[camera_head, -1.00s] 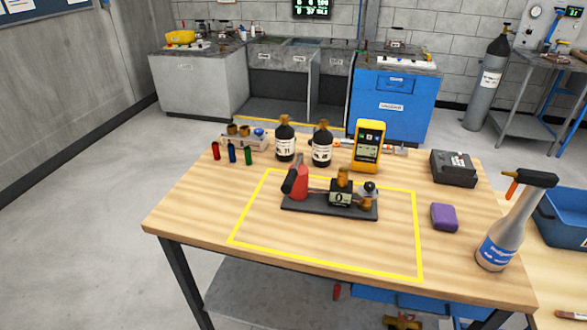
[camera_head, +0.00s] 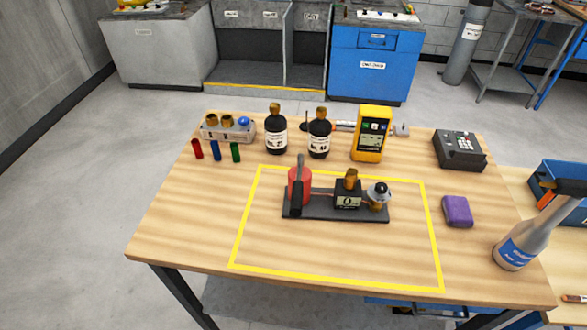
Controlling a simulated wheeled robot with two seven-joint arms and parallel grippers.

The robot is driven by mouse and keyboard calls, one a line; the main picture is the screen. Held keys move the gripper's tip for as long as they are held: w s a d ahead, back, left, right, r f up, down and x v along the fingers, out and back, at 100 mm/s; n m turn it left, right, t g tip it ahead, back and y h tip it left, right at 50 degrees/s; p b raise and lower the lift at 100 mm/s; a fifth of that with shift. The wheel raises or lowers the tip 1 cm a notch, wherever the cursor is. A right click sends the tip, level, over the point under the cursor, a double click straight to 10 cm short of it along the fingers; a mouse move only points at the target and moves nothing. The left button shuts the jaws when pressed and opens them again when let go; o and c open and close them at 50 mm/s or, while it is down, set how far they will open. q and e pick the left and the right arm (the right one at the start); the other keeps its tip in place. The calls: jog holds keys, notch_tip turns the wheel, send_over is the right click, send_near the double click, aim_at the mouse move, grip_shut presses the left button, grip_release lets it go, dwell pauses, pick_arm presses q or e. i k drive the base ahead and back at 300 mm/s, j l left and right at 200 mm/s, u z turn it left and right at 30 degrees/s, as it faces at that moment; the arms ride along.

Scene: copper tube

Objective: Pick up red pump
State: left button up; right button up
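The red pump (camera_head: 305,182) stands upright on a dark flat base (camera_head: 330,213) on the wooden table, inside a yellow taped rectangle. It has a black handle in front that hides part of the red body. A black gauge block (camera_head: 347,198) with a brass top and a round fitting (camera_head: 377,194) sit on the same base to the right of the pump. Neither of my grippers shows in the head view.
Two dark bottles (camera_head: 276,132), a yellow meter (camera_head: 371,134) and a fittings holder (camera_head: 228,129) stand behind the base. Small red, blue and green cylinders (camera_head: 216,151) stand at the left. A purple block (camera_head: 457,211), a black box (camera_head: 460,149) and a spray bottle (camera_head: 520,246) are at the right. The front table is clear.

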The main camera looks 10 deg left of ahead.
aim_at(338, 204)
jog(key=j+z, duration=0.15)
jog(key=j, duration=0.35)
jog(key=k+j+z, duration=0.15)
jog(key=j, duration=0.3)
jog(key=j+z, duration=0.2)
jog(key=j, duration=0.3)
jog(key=k+j+z, duration=0.15)
jog(key=j, duration=0.25)
